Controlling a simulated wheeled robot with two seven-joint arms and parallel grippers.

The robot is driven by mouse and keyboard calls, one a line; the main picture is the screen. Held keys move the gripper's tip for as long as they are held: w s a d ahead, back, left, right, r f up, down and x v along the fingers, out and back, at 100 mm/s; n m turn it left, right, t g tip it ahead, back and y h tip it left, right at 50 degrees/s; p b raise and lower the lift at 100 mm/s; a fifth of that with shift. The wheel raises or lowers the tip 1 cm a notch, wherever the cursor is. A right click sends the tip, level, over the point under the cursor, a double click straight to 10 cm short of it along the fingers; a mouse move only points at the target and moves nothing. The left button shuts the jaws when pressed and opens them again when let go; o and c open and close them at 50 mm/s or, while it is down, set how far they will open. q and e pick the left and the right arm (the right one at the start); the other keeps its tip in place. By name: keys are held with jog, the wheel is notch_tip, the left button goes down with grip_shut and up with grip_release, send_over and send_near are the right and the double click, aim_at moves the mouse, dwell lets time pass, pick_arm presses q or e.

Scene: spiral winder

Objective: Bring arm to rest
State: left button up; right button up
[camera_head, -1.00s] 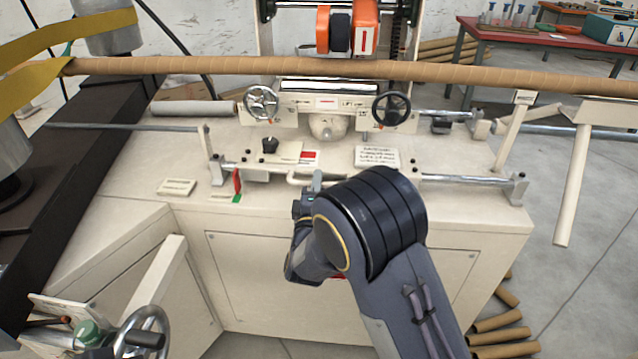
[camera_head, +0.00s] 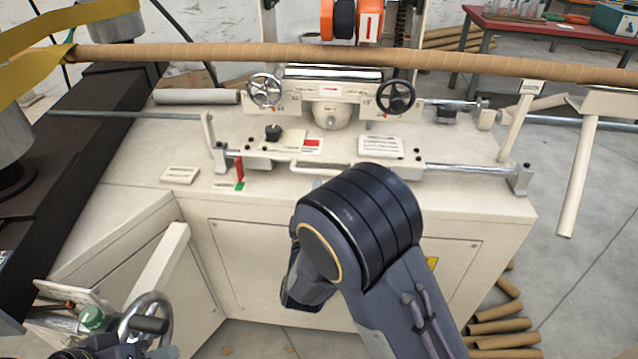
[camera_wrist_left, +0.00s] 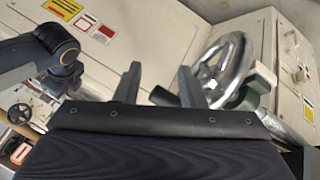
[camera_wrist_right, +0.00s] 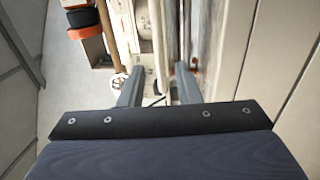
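My right arm (camera_head: 360,220) is bent in front of the machine's cream cabinet, and in the head view its gripper is hidden behind the arm. In the right wrist view the right gripper (camera_wrist_right: 158,85) has its fingers apart with nothing between them; machine rails and a roll lie beyond. My left gripper (camera_wrist_left: 161,87) is open and empty in the left wrist view. A metal handwheel (camera_wrist_left: 222,70) stands just past its right finger; whether they touch I cannot tell. In the head view the same handwheel (camera_head: 146,318) is at the lower left, with part of my left arm below it.
The winder's cream worktop (camera_head: 300,190) carries a red lever (camera_head: 239,170), rails and two handwheels. A long brown paper tube (camera_head: 270,57) crosses above it. Cardboard tubes (camera_head: 500,325) lie on the floor at right. A red table (camera_head: 540,25) stands at the back right.

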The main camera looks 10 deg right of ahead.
jog(key=shift+s+f, duration=0.1)
jog(key=shift+s, duration=0.2)
